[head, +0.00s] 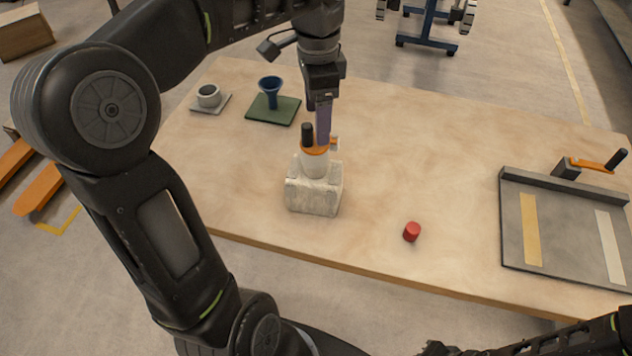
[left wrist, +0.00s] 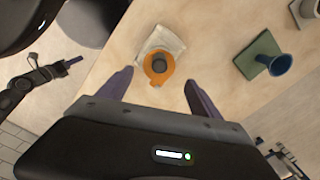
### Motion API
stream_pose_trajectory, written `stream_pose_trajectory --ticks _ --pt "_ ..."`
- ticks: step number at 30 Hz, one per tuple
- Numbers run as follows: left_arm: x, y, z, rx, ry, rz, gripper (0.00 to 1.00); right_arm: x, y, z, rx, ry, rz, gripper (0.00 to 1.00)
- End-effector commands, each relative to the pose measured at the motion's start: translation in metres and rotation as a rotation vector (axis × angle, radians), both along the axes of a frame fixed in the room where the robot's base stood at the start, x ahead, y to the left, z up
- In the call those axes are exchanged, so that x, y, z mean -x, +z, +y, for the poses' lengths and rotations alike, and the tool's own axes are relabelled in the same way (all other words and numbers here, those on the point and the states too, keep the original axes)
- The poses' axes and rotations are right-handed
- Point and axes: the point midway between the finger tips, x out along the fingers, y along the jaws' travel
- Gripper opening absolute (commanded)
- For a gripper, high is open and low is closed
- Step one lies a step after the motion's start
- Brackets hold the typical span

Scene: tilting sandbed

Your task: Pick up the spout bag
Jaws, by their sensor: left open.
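The spout bag (head: 313,198) stands upright near the table's front edge, a pale grey block-shaped bag with a white neck, an orange collar and a black top. In the left wrist view the bag (left wrist: 174,43) shows from above, its orange collar ahead between my fingers. My left gripper (head: 319,125) points down, just above and behind the spout; its purple fingers are open with nothing held. In the left wrist view the left gripper (left wrist: 159,80) has a finger on each side of the collar. My right gripper (left wrist: 73,62) shows small at the left there; its jaw opening is unclear.
A small red cylinder (head: 412,232) lies right of the bag. A blue funnel (head: 271,90) on a green plate (head: 284,113) and a grey cup (head: 208,96) stand at the back left. A grey tray (head: 569,232) with an orange-handled clamp lies at the right.

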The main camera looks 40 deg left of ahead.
Motion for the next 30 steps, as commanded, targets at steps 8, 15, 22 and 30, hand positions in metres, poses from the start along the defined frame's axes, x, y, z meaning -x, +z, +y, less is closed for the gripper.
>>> stream_pose_trajectory --ticks 8,15,22,30 --pt "0.001 -0.026 0.000 0.000 0.001 0.003 0.74 0.000 -0.010 0.000 0.000 0.000 -0.001 0.00" --pt "0.001 -0.026 0.000 0.001 0.000 0.001 0.74 -0.001 -0.009 0.000 0.000 0.000 -0.001 0.00" --pt "0.004 -0.038 0.001 0.001 0.000 0.004 0.74 0.000 -0.006 0.000 0.000 0.000 -0.001 0.00" --pt "0.007 -0.075 0.001 0.000 0.000 0.004 0.74 0.000 -0.002 0.000 0.000 0.000 0.000 0.00"
